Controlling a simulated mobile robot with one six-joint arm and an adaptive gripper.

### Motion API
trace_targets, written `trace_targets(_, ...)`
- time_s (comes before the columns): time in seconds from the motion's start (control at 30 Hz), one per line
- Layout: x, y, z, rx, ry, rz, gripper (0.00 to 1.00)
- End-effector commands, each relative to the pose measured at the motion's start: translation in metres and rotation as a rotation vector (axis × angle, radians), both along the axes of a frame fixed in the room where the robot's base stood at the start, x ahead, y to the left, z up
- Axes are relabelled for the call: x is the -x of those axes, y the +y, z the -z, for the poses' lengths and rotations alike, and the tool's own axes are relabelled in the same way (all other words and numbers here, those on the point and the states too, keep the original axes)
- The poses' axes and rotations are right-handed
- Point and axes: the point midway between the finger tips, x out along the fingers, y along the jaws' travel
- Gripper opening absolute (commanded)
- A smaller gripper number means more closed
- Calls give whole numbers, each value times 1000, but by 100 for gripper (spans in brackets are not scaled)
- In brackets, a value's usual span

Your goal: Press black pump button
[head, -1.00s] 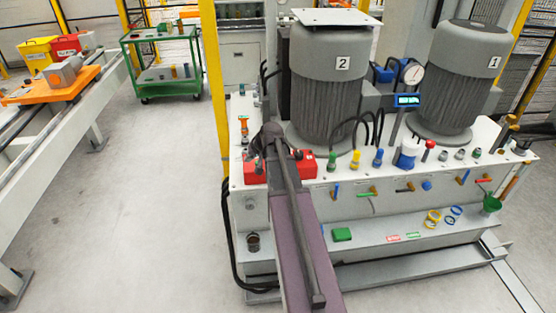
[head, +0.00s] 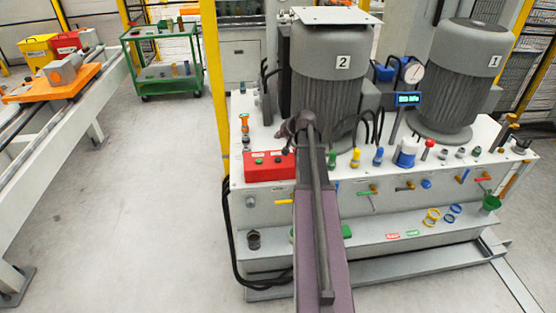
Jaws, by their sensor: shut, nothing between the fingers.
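A red control box (head: 268,172) sits on the left front of the white pump bench (head: 385,178). A green button (head: 259,162) shows on its top. I cannot make out a black button; my arm covers the right end of the box. My arm reaches up from the bottom of the picture, and my small dark gripper (head: 284,132) is at its far end. It appears just above and behind the right part of the box, empty and shut. Its fingertips are too small to see clearly, and I cannot tell whether they touch anything.
Two large grey motors, marked 2 (head: 328,75) and 1 (head: 457,78), stand on the bench behind. Coloured valves, a blue display (head: 408,99) and a pressure gauge (head: 414,73) are to the right. A yellow post (head: 215,90) rises at the left.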

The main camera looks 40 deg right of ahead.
Motion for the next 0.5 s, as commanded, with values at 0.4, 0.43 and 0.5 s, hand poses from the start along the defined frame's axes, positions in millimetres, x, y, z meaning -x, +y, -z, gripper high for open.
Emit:
trace_targets(0.4,0,0,22,0,0,0,0)
trace_targets(0.43,0,0,25,0,0,0,0)
trace_targets(0.5,0,0,31,0,0,0,0)
